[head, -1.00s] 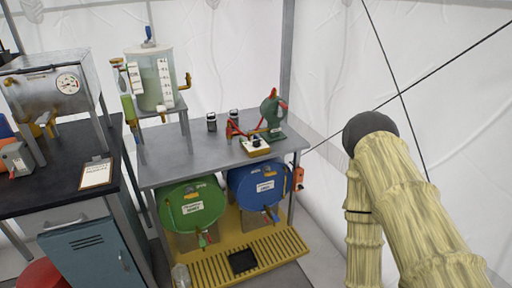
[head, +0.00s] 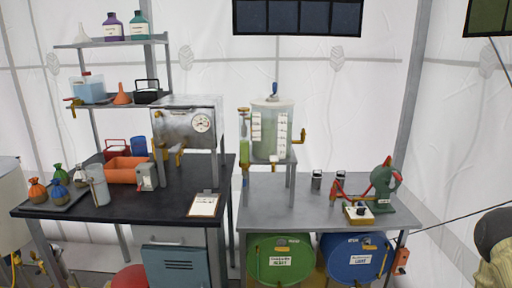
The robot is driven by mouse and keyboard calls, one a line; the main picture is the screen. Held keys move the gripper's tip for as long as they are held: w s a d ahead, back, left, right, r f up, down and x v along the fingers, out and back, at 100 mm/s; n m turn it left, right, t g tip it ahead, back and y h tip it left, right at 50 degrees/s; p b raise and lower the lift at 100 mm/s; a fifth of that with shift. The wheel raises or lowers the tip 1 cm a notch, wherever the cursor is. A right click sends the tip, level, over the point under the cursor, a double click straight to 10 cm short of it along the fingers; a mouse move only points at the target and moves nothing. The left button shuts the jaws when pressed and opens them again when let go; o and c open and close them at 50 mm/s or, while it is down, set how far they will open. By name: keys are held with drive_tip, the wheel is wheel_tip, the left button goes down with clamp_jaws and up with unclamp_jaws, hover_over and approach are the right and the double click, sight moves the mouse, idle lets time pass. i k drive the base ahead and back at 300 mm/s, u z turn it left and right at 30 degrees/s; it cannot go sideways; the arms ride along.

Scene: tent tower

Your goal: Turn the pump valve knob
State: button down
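A green pump (head: 381,190) with red levers stands on the right part of the grey metal table (head: 290,215). A red pipe fitting (head: 341,188) is on its left side. A small pale box with a dark knob (head: 359,213) sits at the pump's front left. I cannot tell which part is the pump's valve knob at this size. My gripper is outside the view.
A clear tank (head: 273,133) of green liquid stands on a raised stand left of the pump. Two small dark-topped jars (head: 316,182) sit between them. Green (head: 281,260) and blue (head: 354,258) drums lie under the table. A black-topped bench (head: 130,205) is at left.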

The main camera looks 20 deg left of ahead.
sight(359, 211)
drive_tip(key=u, duration=0.8)
drive_tip(key=i, duration=1.35)
drive_tip(key=z, duration=0.65)
